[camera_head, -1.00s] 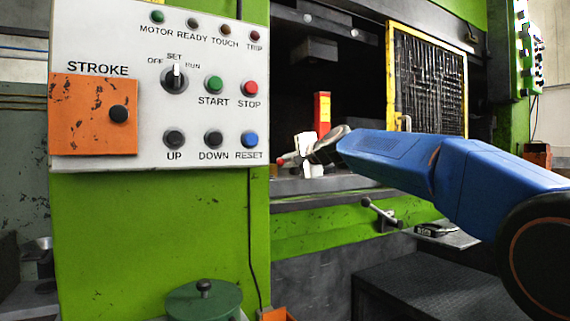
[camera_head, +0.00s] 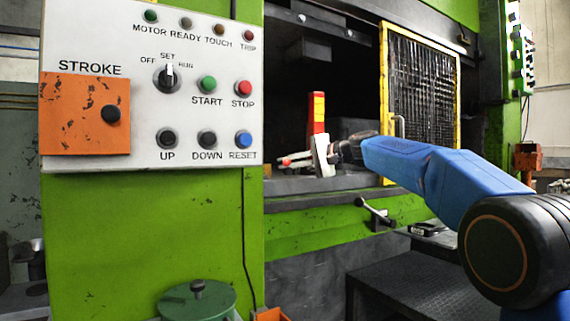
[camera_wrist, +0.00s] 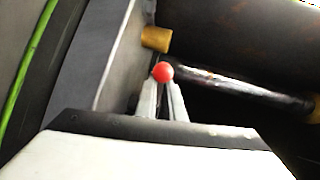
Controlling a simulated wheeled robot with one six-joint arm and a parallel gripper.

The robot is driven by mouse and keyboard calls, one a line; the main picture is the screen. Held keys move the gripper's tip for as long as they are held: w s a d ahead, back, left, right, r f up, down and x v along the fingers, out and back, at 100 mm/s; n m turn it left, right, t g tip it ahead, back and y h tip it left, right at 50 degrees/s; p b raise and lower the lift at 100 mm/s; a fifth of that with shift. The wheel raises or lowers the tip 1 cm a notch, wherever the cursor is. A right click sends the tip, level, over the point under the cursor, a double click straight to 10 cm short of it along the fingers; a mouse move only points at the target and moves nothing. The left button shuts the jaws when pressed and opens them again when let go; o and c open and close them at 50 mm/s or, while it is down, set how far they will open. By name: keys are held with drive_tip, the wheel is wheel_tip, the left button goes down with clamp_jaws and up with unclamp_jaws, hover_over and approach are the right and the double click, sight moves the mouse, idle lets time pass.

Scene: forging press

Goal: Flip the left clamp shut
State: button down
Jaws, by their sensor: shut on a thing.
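My gripper (camera_head: 294,160) reaches into the press opening, its white body tilted at the end of my blue arm. In the wrist view, its two thin fingers (camera_wrist: 162,88) are close together on a small red ball knob (camera_wrist: 162,72), which I take to be the left clamp's handle end. The knob also shows in the head view (camera_head: 284,162), at the left of the gripper.
A red and yellow post (camera_head: 316,112) stands just behind the gripper. A yellow-framed mesh guard (camera_head: 425,85) is to the right. The control panel (camera_head: 215,120) stands at left. The wrist view shows a brass stub (camera_wrist: 157,39) and a shiny dark bar (camera_wrist: 240,88) near the fingers.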

drive_tip(key=shift+s+f+n+g, duration=0.2)
drive_tip(key=shift+f+n+g, duration=0.1)
drive_tip(key=shift+n+g, duration=0.15)
drive_tip(key=c, duration=1.9)
unclamp_jaws()
drive_tip(key=shift+o, duration=0.2)
drive_tip(key=shift+s+r, duration=0.1)
drive_tip(key=shift+r, duration=0.05)
drive_tip(key=shift+d+r, duration=0.1)
drive_tip(key=shift+d, duration=0.2)
drive_tip(key=v, duration=1.7)
